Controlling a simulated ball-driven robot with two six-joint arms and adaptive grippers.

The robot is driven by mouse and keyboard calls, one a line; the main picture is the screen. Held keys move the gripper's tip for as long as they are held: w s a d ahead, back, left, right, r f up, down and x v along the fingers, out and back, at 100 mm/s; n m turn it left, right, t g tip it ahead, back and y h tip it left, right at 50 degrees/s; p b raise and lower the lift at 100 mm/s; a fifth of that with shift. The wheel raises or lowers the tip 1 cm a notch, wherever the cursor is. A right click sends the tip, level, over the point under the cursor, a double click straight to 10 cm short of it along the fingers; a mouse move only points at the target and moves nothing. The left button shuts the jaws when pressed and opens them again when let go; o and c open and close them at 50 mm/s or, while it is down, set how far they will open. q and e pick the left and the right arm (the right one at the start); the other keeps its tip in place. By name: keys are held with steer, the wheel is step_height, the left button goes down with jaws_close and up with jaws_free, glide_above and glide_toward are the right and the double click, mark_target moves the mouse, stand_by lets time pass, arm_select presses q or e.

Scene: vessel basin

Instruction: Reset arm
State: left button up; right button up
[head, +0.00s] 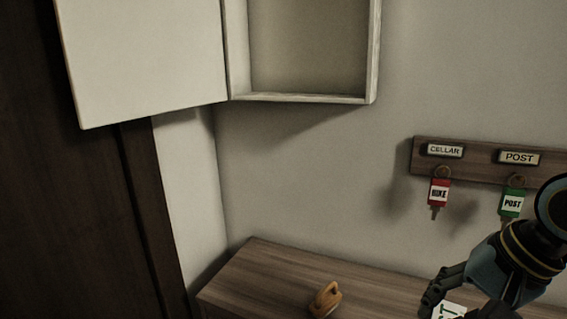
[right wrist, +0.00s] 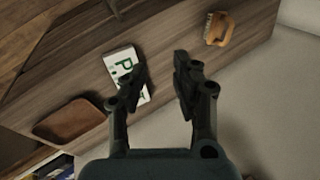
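My right gripper (head: 438,297) is at the lower right of the head view, above the wooden cabinet top. In the right wrist view its two fingers (right wrist: 156,72) stand apart with nothing between them. A white card with green print (right wrist: 126,74) lies on the wooden top (right wrist: 75,50), partly behind the left-hand finger. Part of the card (head: 449,310) also shows in the head view beside the gripper. My left gripper is in neither view.
A wooden-handled brush (head: 325,299) lies on the cabinet top. A brown tray (right wrist: 68,120) sits near its edge. A wall cabinet (head: 300,98) hangs open, its door (head: 145,60) swung left. A key rack (head: 480,158) holds a red tag (head: 439,191) and a green tag (head: 512,203).

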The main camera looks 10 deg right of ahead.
steer(key=s+a+f+n+h, duration=0.1)
steer(key=s+f+n+h, duration=0.1)
steer(key=s+n, duration=0.4)
steer(key=s+a+f+n+h, duration=0.1)
steer(key=s+f+n+h, duration=0.1)
steer(key=s+n, duration=0.45)
step_height(320, 180, down, 37)
steer(key=s+d+m+g+b, duration=0.2)
steer(key=s+b, duration=0.1)
steer(key=b, duration=0.8)
arm_select(q)
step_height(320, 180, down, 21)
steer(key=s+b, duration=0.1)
steer(key=b, duration=0.9)
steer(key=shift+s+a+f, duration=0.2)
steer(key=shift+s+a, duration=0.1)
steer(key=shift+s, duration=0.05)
arm_select(e)
steer(key=s+d+f, duration=0.1)
steer(key=s+f, duration=0.8)
steer(key=f, duration=0.4)
steer(key=s+f+g, duration=0.1)
steer(key=s+f, duration=0.8)
steer(key=f, duration=0.4)
steer(key=shift+s+d+f, duration=0.15)
steer(key=shift+d+f, duration=0.05)
steer(key=shift+d, duration=0.15)
